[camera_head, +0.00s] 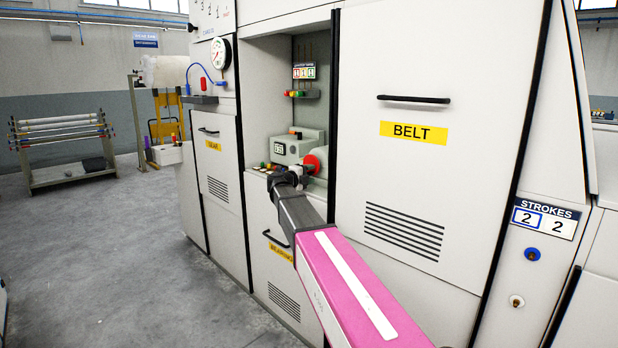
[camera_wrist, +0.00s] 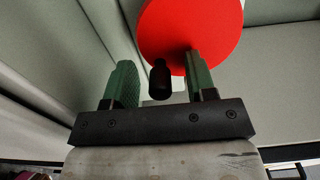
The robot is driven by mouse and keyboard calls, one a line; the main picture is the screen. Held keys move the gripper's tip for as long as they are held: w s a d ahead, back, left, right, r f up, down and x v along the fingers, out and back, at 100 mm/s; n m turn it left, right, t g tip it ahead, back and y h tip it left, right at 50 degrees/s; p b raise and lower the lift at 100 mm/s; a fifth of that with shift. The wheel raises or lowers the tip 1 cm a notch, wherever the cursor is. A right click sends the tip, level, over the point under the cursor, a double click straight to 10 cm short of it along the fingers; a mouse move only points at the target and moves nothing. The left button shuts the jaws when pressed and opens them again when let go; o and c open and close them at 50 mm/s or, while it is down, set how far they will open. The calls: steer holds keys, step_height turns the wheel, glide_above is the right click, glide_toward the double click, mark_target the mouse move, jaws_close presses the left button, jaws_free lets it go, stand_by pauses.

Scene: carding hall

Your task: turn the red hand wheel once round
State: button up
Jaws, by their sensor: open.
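The red hand wheel (camera_head: 317,160) is in the open recess of the machine, at the right end of a small grey device. In the wrist view the wheel (camera_wrist: 195,28) is a large red disc at the top, with a black crank knob (camera_wrist: 160,80) at its lower left. My gripper (camera_wrist: 158,80) is open. Its two green fingers stand to either side of the knob, and the right finger overlaps the wheel's lower edge. I cannot tell whether a finger touches the knob or the wheel. In the head view my arm hides the gripper in part.
The grey device (camera_head: 290,148) has a small display. Small coloured items lie on the recess shelf near it. The BELT door (camera_head: 425,180) closes off the right side, and the GEAR door (camera_head: 212,170) stands to the left. The floor (camera_head: 130,260) at the left is clear.

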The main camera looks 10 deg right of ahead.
steer(key=c, duration=0.8)
steer(key=shift+w+a+f+m, duration=0.1)
steer(key=shift+w+m, duration=0.05)
steer(key=shift+m, duration=0.45)
steer(key=shift+w+a+f+m, duration=0.1)
steer(key=shift+m, duration=0.5)
steer(key=shift+w+a+m, duration=0.15)
steer(key=shift+w+m, duration=0.05)
steer(key=shift+m, duration=0.4)
steer(key=shift+w+a+f+m, duration=0.1)
steer(key=shift+m, duration=0.5)
steer(key=shift+w+a+m, duration=0.15)
steer(key=shift+w+m, duration=0.1)
steer(key=shift+m, duration=0.85)
